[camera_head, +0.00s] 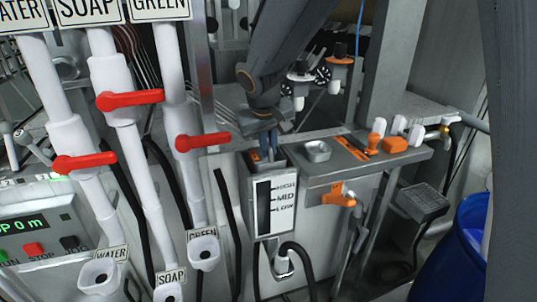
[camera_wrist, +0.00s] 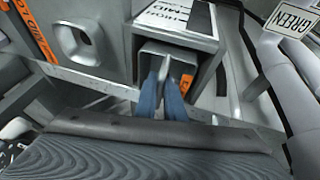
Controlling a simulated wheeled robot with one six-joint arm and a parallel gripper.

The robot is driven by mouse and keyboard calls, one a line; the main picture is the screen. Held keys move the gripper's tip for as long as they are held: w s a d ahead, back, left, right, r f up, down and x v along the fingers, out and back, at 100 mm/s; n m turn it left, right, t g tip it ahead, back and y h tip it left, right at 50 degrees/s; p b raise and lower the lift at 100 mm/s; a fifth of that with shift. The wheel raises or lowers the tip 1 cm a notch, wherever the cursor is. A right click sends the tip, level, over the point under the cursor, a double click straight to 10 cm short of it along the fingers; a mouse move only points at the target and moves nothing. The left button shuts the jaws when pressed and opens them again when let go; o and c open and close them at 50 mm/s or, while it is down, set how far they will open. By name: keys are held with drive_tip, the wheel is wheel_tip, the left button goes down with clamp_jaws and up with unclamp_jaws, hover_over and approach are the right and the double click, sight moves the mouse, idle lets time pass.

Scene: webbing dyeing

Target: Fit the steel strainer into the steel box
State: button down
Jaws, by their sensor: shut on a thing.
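The steel box (camera_head: 273,212) stands upright on the front of the machine, with a HIGH, MID, LOW scale on its face. Its open top also shows in the wrist view (camera_wrist: 207,50). My gripper (camera_head: 265,152), with blue fingers, points down at the mouth of the box. In the wrist view my gripper (camera_wrist: 167,92) is shut on the grey strip of the steel strainer (camera_wrist: 175,70), between the fingertips. The strainer is at the box mouth. Its lower part is hidden, so I cannot tell how deep it sits.
A small steel cup (camera_head: 317,151) is set in the shelf right of the box. Orange fittings (camera_head: 394,145) lie farther right. White pipes with red handles (camera_head: 203,141) stand close on the left. A blue barrel (camera_head: 465,250) stands at lower right.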

drive_tip(key=shift+f, duration=1.25)
drive_tip(key=shift+f, duration=0.15)
drive_tip(key=c, duration=1.9)
unclamp_jaws()
drive_tip(key=shift+o, duration=0.2)
drive_tip(key=shift+s+r, duration=0.2)
drive_tip(key=shift+r, duration=0.4)
drive_tip(key=b+v, duration=0.2)
drive_tip(key=v, duration=0.9)
drive_tip(key=shift+s, duration=0.15)
